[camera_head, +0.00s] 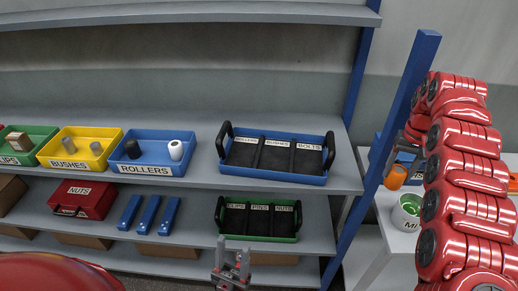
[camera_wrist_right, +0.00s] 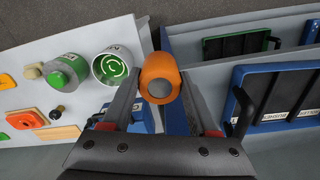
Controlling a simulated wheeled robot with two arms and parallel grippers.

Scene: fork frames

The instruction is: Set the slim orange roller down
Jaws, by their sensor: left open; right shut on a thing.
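The slim orange roller (camera_head: 396,177) hangs in my right gripper (camera_head: 403,160) at the right of the head view, above a light table. In the right wrist view the orange roller (camera_wrist_right: 160,78) sits between the fingertips of my right gripper (camera_wrist_right: 158,90), round end toward the camera. It appears close to a white and green round container (camera_wrist_right: 112,66), which also shows below the roller in the head view (camera_head: 408,211). I cannot tell the height between them. My left gripper (camera_head: 232,266) is open and empty in front of the lower shelf.
A blue tray marked ROLLERS (camera_head: 190,177) holds a dark and a white roller. A yellow BUSHES tray (camera_head: 63,137), a divided blue tray (camera_head: 275,178) and a red NUTS box (camera_head: 83,199) stand nearby. A blue post (camera_head: 388,150) stands left of my right arm.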

